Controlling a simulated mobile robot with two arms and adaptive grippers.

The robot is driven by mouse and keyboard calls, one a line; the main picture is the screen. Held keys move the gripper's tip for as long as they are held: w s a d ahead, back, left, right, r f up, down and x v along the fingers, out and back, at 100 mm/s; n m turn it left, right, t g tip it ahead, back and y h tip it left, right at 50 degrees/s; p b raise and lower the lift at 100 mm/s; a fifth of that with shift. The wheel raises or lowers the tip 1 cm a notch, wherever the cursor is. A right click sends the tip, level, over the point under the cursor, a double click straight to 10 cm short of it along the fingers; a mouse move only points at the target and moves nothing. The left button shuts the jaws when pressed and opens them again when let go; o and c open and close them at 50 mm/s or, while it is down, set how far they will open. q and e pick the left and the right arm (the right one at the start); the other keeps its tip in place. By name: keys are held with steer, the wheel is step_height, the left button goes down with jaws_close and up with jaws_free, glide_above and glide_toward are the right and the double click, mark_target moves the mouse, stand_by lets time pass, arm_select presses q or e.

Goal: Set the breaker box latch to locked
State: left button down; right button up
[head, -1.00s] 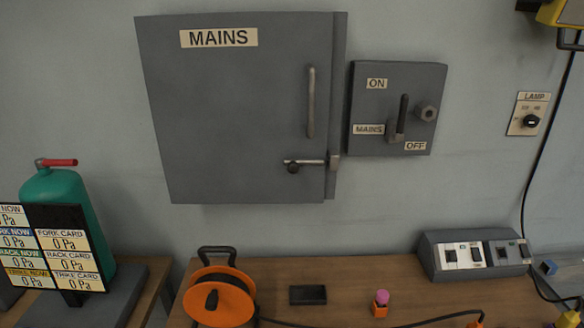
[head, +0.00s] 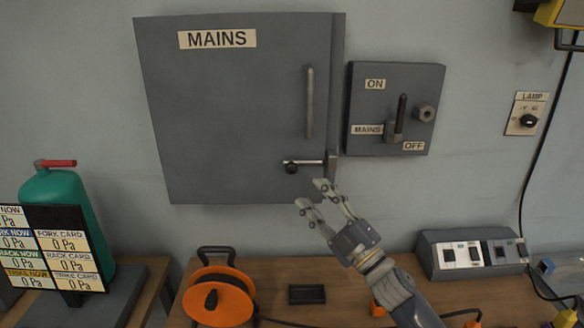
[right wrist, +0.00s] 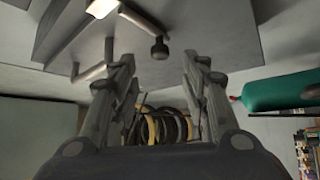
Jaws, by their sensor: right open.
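The grey breaker box (head: 230,110), labelled MAINS, is on the wall with its door shut. Its latch (head: 305,162) is a pale horizontal bar low at the door's right edge, with a dark round knob (head: 291,169) at its left end; the right end meets the bracket at the box edge. My right gripper (head: 311,193) is open and empty just below the latch, apart from it. In the right wrist view the latch knob (right wrist: 159,49) shows beyond and above the open fingers (right wrist: 155,75). My left gripper is not in view.
A vertical door handle (head: 310,102) stands above the latch. A mains switch box (head: 420,85) with a lever is to the right. Below, the bench holds an orange cable reel (head: 232,283), a dark tray (head: 307,294) and a switch panel (head: 440,245).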

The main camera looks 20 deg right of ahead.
mark_target(294, 172)
steer(key=p+x, duration=0.3)
steer(key=x, duration=0.5)
steer(key=shift+w+a+r, duration=0.1)
steer(key=shift+w+r, duration=0.05)
steer(key=shift+w, duration=0.05)
steer(key=shift+w+a+r, duration=0.1)
steer(key=shift+w+a, duration=0.15)
steer(key=shift+w, duration=0.2)
jaws_close()
